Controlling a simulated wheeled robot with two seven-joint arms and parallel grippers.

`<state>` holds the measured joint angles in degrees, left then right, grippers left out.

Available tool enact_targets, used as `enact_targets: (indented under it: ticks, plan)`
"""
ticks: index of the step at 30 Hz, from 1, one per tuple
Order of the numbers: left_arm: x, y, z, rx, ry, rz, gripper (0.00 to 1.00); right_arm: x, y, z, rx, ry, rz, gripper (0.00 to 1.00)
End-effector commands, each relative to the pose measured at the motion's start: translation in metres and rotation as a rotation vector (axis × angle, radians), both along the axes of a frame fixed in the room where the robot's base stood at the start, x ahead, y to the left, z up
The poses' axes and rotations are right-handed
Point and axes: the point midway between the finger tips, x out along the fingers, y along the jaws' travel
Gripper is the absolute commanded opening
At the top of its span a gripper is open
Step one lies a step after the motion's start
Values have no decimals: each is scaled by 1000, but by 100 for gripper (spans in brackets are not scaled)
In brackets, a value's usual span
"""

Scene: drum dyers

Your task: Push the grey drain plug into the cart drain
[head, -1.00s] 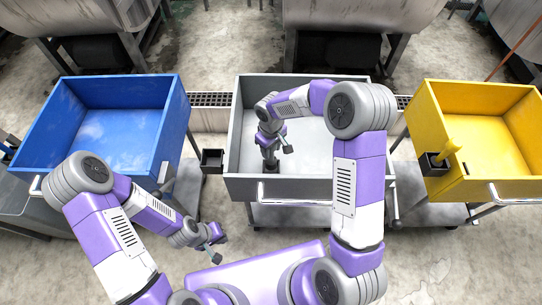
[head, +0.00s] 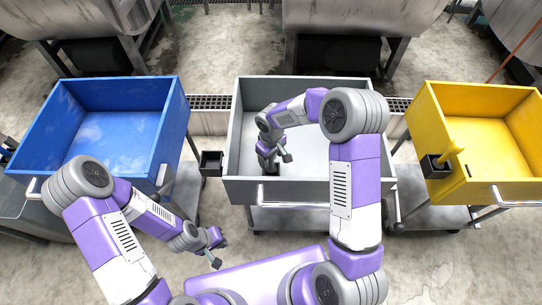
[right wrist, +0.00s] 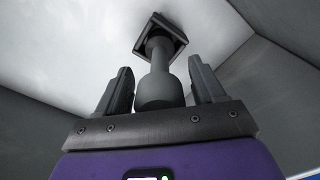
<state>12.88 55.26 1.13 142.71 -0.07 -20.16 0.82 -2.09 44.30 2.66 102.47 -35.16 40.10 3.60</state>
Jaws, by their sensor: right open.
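The grey drain plug (right wrist: 160,86) stands in the right wrist view as a rounded grey body with a narrower neck. Its far end meets a dark square fitting (right wrist: 160,22) at the cart drain; I cannot tell how deep it sits. My right gripper (right wrist: 158,85) is open, with one finger on each side of the plug and visible gaps between. In the head view my right gripper (head: 268,160) is low inside the grey cart (head: 306,190), near its front left, and mostly hides the plug. My left gripper (head: 217,252) hangs outside the cart, away from the plug.
A blue cart (head: 98,160) stands to the left and a yellow cart (head: 490,185) to the right. A small black box (head: 211,163) hangs at the grey cart's left side; another black box (head: 435,166) sits on the yellow cart. The grey cart's walls surround my right gripper.

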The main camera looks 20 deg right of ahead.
Motion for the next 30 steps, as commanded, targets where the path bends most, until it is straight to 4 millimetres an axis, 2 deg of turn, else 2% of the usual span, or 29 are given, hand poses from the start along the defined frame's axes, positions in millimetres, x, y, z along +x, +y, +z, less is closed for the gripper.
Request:
enact_targets:
  ticks: [7,11,21,25,30]
  plan:
    - [0,0,5,0,0,0,0,0,0,7,0,-1,0,68]
    - [0,0,11,0,0,0,0,1,0,30,0,-4,1,68]
    - [0,0,30,0,0,0,0,0,0,102,0,-4,0,68]
    - [0,0,34,0,0,0,0,0,0,117,1,-3,0,68]
    - [0,0,35,0,0,0,0,0,0,124,0,-1,1,68]
